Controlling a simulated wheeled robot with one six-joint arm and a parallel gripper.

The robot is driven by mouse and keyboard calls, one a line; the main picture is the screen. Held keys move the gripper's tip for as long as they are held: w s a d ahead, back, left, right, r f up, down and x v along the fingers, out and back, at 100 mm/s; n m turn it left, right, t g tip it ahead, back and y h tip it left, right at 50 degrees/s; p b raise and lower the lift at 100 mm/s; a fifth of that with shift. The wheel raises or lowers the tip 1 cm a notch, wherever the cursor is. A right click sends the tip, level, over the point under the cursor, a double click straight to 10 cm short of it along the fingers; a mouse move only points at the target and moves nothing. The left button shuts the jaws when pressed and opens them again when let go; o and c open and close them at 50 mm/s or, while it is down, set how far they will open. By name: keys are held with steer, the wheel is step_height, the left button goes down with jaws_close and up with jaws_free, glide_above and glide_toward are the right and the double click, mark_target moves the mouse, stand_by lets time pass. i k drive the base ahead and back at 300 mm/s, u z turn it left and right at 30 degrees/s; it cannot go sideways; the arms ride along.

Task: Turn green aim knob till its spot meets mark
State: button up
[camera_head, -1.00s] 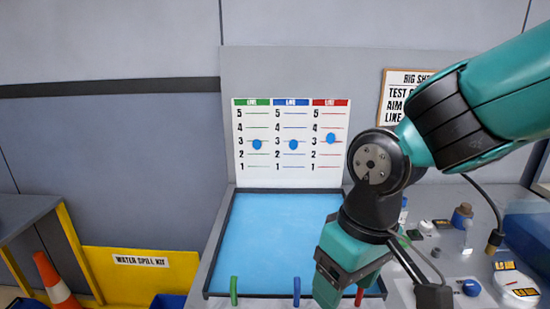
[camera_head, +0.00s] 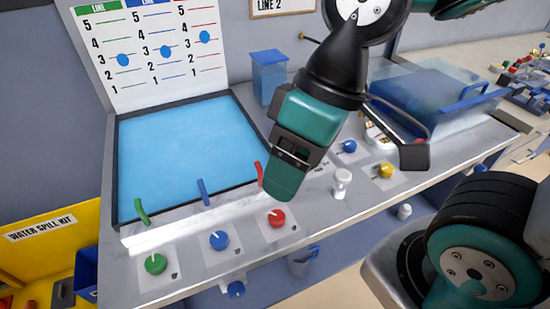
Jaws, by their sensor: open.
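The green knob (camera_head: 155,264) sits on a pale plate at the front left of the bench, below the green nozzle (camera_head: 141,211). A white line on it points roughly up in the picture. A small dark mark (camera_head: 174,275) shows on the plate at its lower right, apart from the white line. My gripper (camera_head: 282,186) is open, above the bench near the red nozzle. It is well to the right of the green knob and does not touch it. Its far finger is partly hidden.
A blue knob (camera_head: 219,240) and a red knob (camera_head: 277,218) stand in a row to the right. The blue tray (camera_head: 185,145) lies behind the nozzles. A white bottle (camera_head: 342,183) and a yellow knob (camera_head: 386,171) are farther right. The line chart (camera_head: 145,45) stands behind.

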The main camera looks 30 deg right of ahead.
mark_target(156, 264)
steer(key=z, duration=0.55)
steer(key=k, duration=1.25)
steer(key=i, duration=0.4)
steer(key=u, duration=0.95)
steer(key=i, duration=0.65)
steer(key=u, duration=0.15)
